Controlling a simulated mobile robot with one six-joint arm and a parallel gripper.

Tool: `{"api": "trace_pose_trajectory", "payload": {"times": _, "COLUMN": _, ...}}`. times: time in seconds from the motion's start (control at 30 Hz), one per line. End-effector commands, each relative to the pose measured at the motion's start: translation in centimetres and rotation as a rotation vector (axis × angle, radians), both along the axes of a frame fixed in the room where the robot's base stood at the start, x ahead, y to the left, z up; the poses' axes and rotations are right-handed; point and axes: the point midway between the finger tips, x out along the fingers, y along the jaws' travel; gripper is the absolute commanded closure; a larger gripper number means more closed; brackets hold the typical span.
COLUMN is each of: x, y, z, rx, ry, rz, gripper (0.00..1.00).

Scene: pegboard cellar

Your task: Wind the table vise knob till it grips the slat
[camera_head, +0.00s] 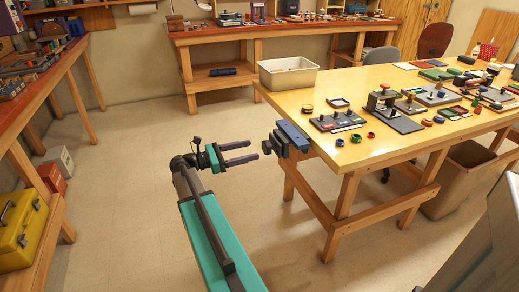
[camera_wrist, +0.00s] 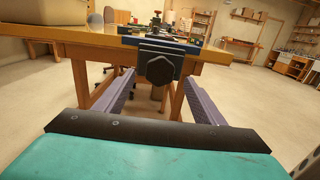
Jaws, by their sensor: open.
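The table vise (camera_head: 292,136) is blue and dark, fixed to the near left edge of the wooden table. Its dark lobed knob (camera_head: 267,147) faces my gripper (camera_head: 254,150). In the wrist view the knob (camera_wrist: 160,71) sits near the middle, in front of the dark vise body (camera_wrist: 160,54). My gripper (camera_wrist: 159,82) is open, one purple-grey finger on each side of the knob and neither seen touching it. In the head view the fingertips end close to the knob. I cannot clearly make out the slat or the gap between the vise jaws.
The wooden table (camera_head: 350,152) carries small boards, rings and tools to the right of the vise. A white bin (camera_head: 288,78) stands on its far left corner. A workbench (camera_head: 45,85) runs along the left, with a yellow toolbox (camera_head: 22,228) below. The floor around my arm is clear.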

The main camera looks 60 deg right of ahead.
Motion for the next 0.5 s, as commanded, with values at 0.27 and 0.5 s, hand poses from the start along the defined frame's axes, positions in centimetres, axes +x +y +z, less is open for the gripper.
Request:
{"api": "trace_pose_trajectory", "payload": {"times": 0.27, "x": -2.3, "y": -3.1, "z": 0.0, "rx": -0.001, "ry": 0.001, "rz": -0.002, "gripper": 0.37}}
{"api": "trace_pose_trajectory", "payload": {"times": 0.5, "x": -3.3, "y": -4.4, "z": 0.0, "rx": -0.001, "ry": 0.001, "rz": -0.001, "gripper": 0.37}}
